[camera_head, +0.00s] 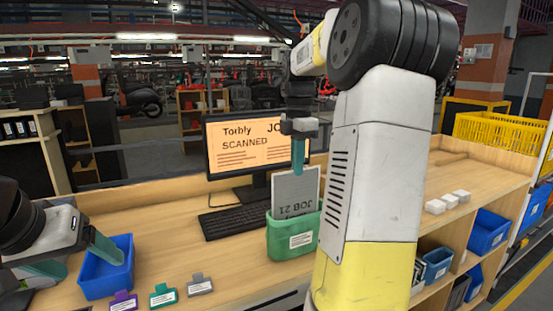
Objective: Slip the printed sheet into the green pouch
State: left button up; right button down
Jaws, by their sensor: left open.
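The printed sheet (296,188) is pale grey, with "JOB 21" upside down on it. It stands upright, with its lower part hidden behind the front wall of the green pouch (281,240). The pouch stands on the desk in front of the keyboard and has a white label. My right gripper (299,170) points down at the sheet's top edge; its teal fingers look shut on the sheet. My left gripper (76,258) is open and empty at the far left, with one finger over a blue bin (107,283).
A monitor (256,146) reading "SCANNED" and a keyboard (236,220) are behind the pouch. Purple (123,302), green (163,296) and grey (200,285) tags lie at the front. White boxes (447,202) sit at right. My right arm hides the desk right of the pouch.

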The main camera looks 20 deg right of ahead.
jog(key=shift+f, duration=0.15)
jog(key=c, duration=1.6)
grip_release()
jog(key=shift+r, duration=4.05)
